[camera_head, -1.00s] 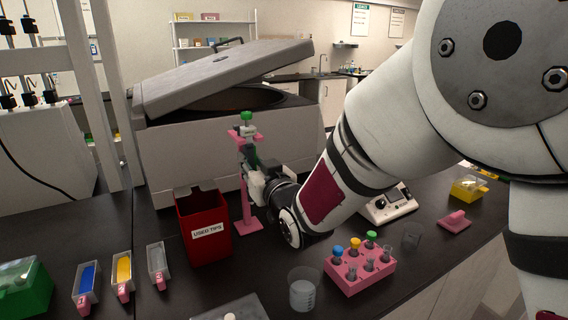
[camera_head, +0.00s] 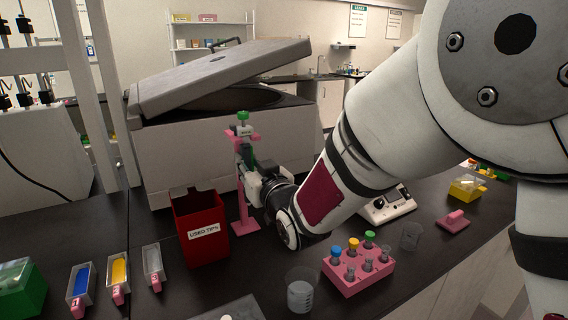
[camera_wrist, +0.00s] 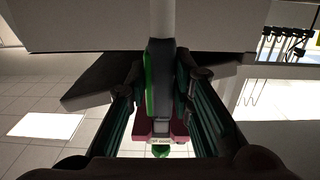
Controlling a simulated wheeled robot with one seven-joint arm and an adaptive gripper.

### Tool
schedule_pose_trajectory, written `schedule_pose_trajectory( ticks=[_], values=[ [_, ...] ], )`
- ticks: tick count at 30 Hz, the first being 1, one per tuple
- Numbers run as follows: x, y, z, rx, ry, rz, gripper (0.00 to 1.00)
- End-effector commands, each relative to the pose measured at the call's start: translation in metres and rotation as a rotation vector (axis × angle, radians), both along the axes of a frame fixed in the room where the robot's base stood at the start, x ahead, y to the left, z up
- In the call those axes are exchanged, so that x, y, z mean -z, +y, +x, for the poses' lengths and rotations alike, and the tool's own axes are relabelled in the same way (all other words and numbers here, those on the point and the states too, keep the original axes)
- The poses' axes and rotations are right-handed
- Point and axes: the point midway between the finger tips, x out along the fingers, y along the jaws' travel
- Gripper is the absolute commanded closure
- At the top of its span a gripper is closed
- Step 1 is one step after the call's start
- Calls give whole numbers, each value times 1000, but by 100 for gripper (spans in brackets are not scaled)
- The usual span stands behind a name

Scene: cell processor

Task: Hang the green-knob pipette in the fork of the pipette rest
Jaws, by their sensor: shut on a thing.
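The green-knob pipette (camera_head: 243,130) stands upright in my gripper (camera_head: 250,172), its green knob on top. It also shows in the wrist view (camera_wrist: 160,85), between the two fingers of my gripper (camera_wrist: 160,100). The pink pipette rest (camera_head: 240,205) stands on the bench, its post right by the pipette and its pink fork at the pipette's upper part. In the wrist view a dark pink part of the rest (camera_wrist: 178,130) lies close around the pipette near its knob. I cannot tell whether the pipette's weight bears on the fork.
The red used-tips bin (camera_head: 200,230) stands just left of the rest. The grey machine with its raised lid (camera_head: 225,75) is close behind. A pink tube rack (camera_head: 358,275) and a beaker (camera_head: 300,290) stand in front. Tip boxes (camera_head: 118,275) lie at left.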

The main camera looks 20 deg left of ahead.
Motion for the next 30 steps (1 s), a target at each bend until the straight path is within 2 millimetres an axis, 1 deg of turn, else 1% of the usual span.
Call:
schedule_pose_trajectory(
  ticks=[1,3,4,5,6,7,16,20,23,30],
  values=[
    [3,0,0,0,5,-5,86],
    [3,0,0,0,5,-5,86],
    [3,0,0,0,5,-6,74],
    [3,0,0,0,5,-5,67],
    [3,0,0,0,5,-5,58],
    [3,0,0,0,4,-5,55],
    [2,-1,-1,0,3,-3,55],
    [2,-7,-6,0,4,-3,55],
    [1,-18,-16,0,3,-2,55],
    [1,-56,-49,0,2,-4,55]
  ],
)
